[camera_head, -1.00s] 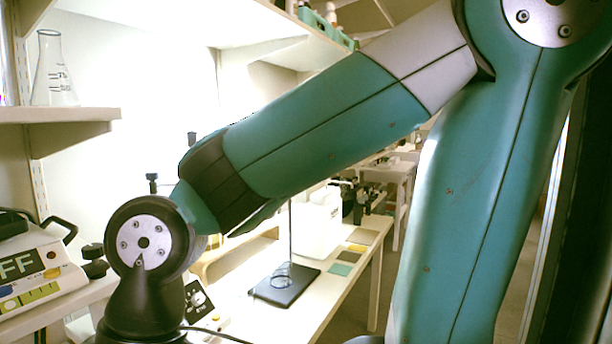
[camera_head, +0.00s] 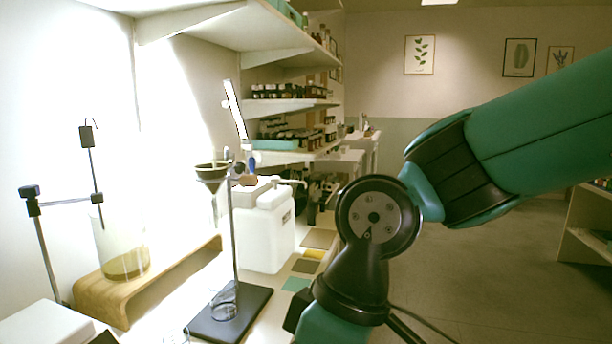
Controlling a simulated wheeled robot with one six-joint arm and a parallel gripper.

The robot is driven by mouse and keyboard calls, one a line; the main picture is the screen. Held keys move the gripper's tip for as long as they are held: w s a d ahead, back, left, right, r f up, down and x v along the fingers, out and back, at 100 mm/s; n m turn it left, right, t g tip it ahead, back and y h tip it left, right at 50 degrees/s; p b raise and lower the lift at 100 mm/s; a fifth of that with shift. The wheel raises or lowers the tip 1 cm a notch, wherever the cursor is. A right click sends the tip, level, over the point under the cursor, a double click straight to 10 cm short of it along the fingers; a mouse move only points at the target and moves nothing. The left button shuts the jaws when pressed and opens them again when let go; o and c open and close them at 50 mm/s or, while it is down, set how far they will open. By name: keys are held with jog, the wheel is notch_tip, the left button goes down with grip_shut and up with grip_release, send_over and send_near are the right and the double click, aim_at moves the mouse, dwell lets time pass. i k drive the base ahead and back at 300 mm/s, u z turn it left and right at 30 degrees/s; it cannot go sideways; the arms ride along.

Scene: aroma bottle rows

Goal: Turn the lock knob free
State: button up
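I cannot single out the lock knob for sure. A metal stand at the left carries a black clamp fitting (camera_head: 29,192) on its upright. A thin cross rod runs from it to a second upright rod with a black block (camera_head: 87,136) at its top. That rod reaches down to a glass vessel (camera_head: 122,250) with yellowish liquid. Either black part may bear a knob; it is too small to tell. My gripper is out of view. My arm's wrist end runs off the bottom edge, right of the stands and apart from them in the picture.
The vessel stands on a curved wooden riser (camera_head: 190,272). A funnel (camera_head: 212,172) sits by a rod stand with a black base (camera_head: 232,312). A white jug (camera_head: 265,235) stands behind. Shelves of bottles (camera_head: 290,90) overhang the bench. Open floor (camera_head: 490,265) lies at the right.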

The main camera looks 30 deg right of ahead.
aim_at(240, 167)
jog(key=z, duration=0.05)
jog(key=k, duration=1.25)
jog(key=z, duration=0.65)
jog(key=i, duration=1.4)
jog(key=u, duration=0.6)
jog(key=i, duration=0.4)
jog(key=u, duration=0.35)
